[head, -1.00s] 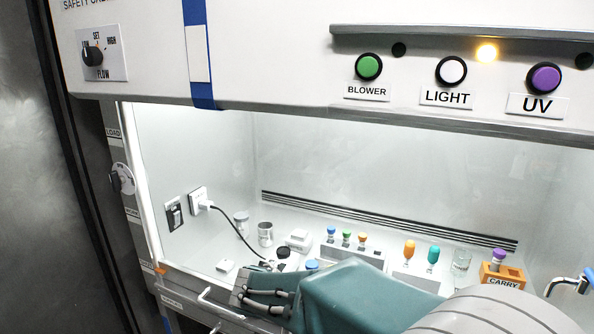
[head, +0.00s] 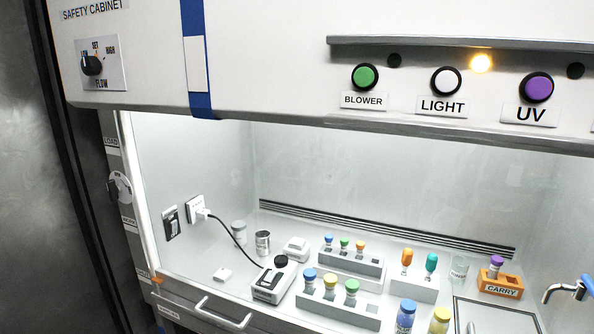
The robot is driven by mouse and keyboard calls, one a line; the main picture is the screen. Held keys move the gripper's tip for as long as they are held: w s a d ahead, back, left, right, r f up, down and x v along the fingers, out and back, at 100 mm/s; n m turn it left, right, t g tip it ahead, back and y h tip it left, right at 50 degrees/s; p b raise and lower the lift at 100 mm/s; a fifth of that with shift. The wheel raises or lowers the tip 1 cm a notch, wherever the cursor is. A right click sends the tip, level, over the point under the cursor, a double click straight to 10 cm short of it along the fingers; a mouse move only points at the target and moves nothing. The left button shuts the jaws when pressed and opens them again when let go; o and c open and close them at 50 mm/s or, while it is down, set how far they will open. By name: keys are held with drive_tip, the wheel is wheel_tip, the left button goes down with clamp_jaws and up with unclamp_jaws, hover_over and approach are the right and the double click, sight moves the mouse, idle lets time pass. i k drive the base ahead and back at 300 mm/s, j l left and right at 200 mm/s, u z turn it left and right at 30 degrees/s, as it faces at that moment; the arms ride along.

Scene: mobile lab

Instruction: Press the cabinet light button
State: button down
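The white light button (head: 445,81) sits in a black ring on the upper front panel of the safety cabinet, above the LIGHT label (head: 441,106). The green blower button (head: 365,76) is to its left and the purple UV button (head: 538,88) to its right. A small amber lamp (head: 481,63) glows between the light and UV buttons, with dark round spots to either side. The cabinet interior is bright. My gripper and arm are not in view.
A ledge (head: 450,47) runs above the buttons and a lip (head: 420,131) below them. Inside stand tube racks (head: 350,261), bottles (head: 405,317), a small device with a black knob (head: 274,280), an orange CARRY holder (head: 500,284) and a tap (head: 570,289).

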sight(446, 80)
drive_tip(key=k+l, duration=0.5)
drive_tip(key=k+l+u, duration=0.15)
drive_tip(key=k+l, duration=0.3)
drive_tip(key=k, duration=0.2)
drive_tip(key=k+l, duration=0.4)
drive_tip(key=k, duration=0.2)
drive_tip(key=l+u, duration=0.05)
